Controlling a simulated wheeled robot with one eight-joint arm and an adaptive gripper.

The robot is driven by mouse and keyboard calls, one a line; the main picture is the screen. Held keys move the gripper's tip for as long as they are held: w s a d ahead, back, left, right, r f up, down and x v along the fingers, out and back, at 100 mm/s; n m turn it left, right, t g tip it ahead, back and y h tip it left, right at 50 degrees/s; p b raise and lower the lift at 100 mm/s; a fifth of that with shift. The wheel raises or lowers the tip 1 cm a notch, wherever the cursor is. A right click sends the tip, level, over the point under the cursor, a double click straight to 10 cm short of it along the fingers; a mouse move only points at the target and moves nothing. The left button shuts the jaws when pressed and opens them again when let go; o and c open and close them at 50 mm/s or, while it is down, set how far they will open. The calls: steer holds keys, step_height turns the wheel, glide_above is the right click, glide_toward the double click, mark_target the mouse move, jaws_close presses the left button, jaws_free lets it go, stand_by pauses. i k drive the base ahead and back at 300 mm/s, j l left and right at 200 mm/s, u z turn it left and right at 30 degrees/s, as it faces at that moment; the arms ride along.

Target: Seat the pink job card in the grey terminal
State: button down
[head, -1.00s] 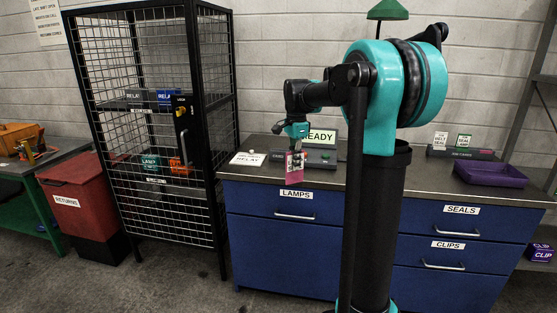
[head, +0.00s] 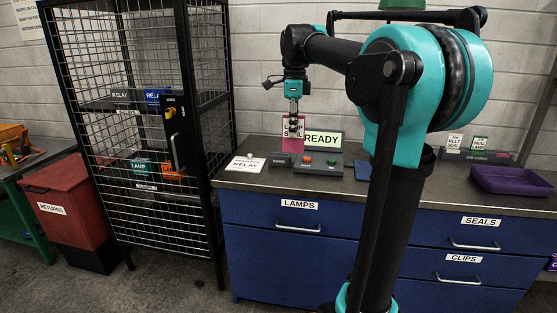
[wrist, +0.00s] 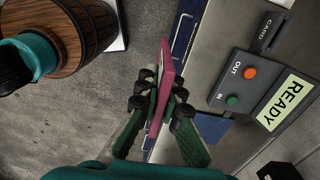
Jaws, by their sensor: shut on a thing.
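The pink job card (head: 287,143) hangs upright from my gripper (head: 293,119), above the counter and in front of the terminal's left part in the head view. In the wrist view my gripper (wrist: 162,95) is shut on the card (wrist: 166,72), which shows nearly edge-on between the fingers. The grey terminal (head: 342,171) sits on the counter with a lit READY screen, an orange button and a green button. In the wrist view the terminal (wrist: 258,92) is to the right, with its slot labelled CARD at the top. The card is apart from the slot.
A purple tray (head: 510,180) and a card rack (head: 478,154) stand farther right. A mesh cage (head: 140,130) stands left of the counter (head: 400,185).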

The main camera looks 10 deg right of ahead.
mark_target(321, 145)
steer(key=i, duration=1.05)
